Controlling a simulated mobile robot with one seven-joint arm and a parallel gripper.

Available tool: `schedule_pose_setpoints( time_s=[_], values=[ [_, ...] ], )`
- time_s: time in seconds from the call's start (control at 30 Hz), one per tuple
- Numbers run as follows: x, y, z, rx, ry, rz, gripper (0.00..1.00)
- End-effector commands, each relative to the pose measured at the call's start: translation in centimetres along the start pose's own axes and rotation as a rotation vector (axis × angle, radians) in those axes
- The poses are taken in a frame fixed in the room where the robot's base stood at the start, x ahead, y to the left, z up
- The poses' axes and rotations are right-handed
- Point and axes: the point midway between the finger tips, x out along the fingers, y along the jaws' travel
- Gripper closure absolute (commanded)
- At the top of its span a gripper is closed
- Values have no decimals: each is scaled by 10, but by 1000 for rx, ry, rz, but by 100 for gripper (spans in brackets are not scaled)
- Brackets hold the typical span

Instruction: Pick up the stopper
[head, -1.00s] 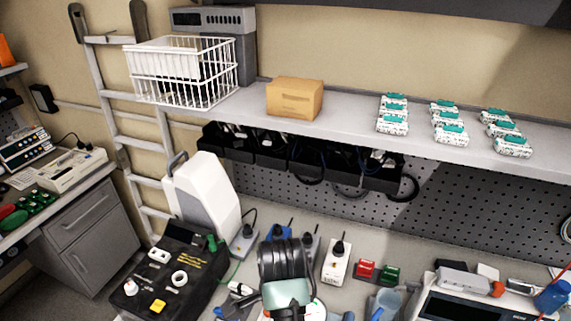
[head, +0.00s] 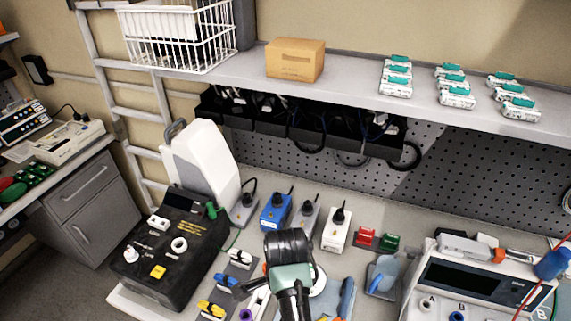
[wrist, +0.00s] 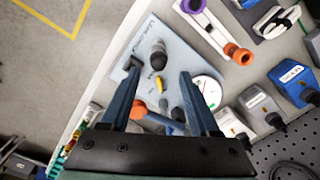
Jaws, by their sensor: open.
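In the wrist view, a small dark rounded piece with a paler base, which looks like the stopper (wrist: 158,54), rests on a pale blue-grey mat (wrist: 182,62). I cannot be sure that it is the stopper, because other small parts lie close by. My gripper (wrist: 160,72) is open above the mat, its two dark blue fingers apart with nothing held between them. The dark piece shows just beyond the fingertips, between their lines. In the head view my arm covers much of the mat, and I cannot make out the stopper there.
A small yellow part (wrist: 158,88), an orange-ended tool (wrist: 138,108) and a round dial (wrist: 207,92) lie near the fingers.

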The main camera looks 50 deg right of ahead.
Motion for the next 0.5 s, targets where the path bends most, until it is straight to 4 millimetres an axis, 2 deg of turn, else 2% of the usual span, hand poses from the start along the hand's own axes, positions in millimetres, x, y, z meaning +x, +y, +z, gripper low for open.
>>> schedule_pose_setpoints(
  time_s=[0.3,0.5],
  values=[
    [40,3,1,2,0,3,38],
    [47,3,2,1,0,0,38]
  ],
)
